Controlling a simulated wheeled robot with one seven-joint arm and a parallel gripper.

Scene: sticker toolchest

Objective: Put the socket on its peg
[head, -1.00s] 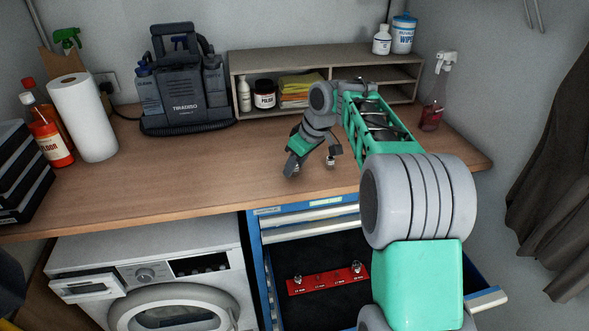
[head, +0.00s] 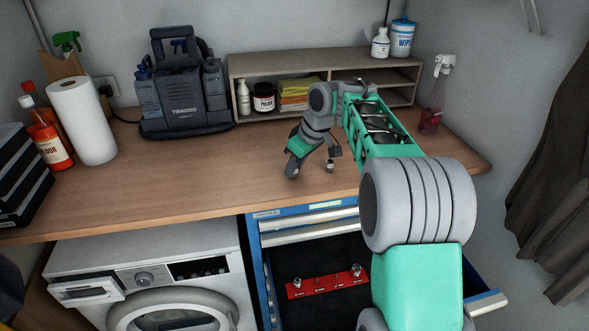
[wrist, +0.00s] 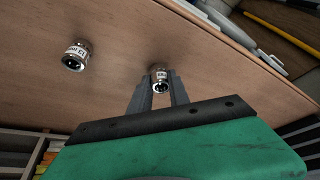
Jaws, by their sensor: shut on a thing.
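My gripper (wrist: 161,92) is shut on a small chrome socket (wrist: 160,78), which sits between the fingertips with a pale label band. In the head view my gripper (head: 292,169) is over the worktop left of a second chrome socket; the held one is not clear there. That second socket (head: 329,166) stands on the worktop near its front edge. It also shows in the wrist view (wrist: 76,55), with a size label too small to read surely. A red peg rail (head: 325,285) lies in the open drawer, with chrome sockets at both ends and bare-looking places between.
The open blue drawer (head: 484,305) has a dark liner and is partly hidden by my arm. The worktop (head: 180,185) is clear left of my gripper. A shelf unit (head: 292,62) stands behind. A washing machine (head: 145,285) is left of the drawers.

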